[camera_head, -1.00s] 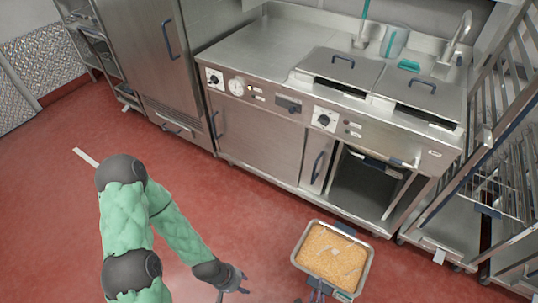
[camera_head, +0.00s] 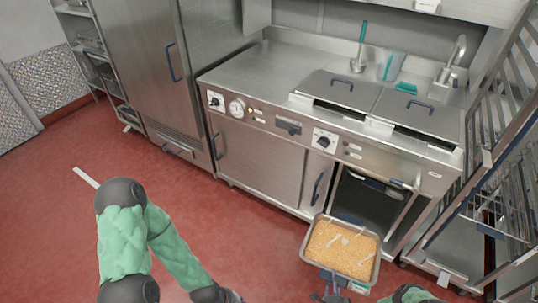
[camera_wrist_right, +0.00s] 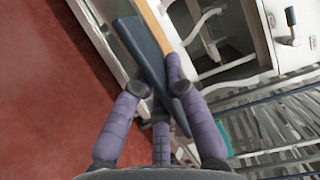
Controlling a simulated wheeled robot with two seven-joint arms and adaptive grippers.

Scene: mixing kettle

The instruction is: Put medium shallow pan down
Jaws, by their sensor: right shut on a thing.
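The shallow metal pan (camera_head: 376,262) is filled with an orange-yellow, grainy food and has blue handles. It is held level in front of the open compartment (camera_head: 364,203) under the kettle unit. My right gripper (camera_head: 335,286) is at the pan's near side, at the bottom of the head view. In the right wrist view its purple fingers (camera_wrist_right: 166,85) are closed around the blue handle (camera_wrist_right: 145,52). A strip of the food shows beyond the handle there. My left gripper (camera_head: 233,296) is at the bottom edge, mostly cut off, so its fingers cannot be judged.
The steel kettle unit (camera_head: 258,160) has two closed lids (camera_head: 340,88) and a bare worktop (camera_head: 262,66) on its left. A tall wire rack (camera_head: 490,200) stands close on the right. Red floor (camera_head: 60,200) lies open at the left.

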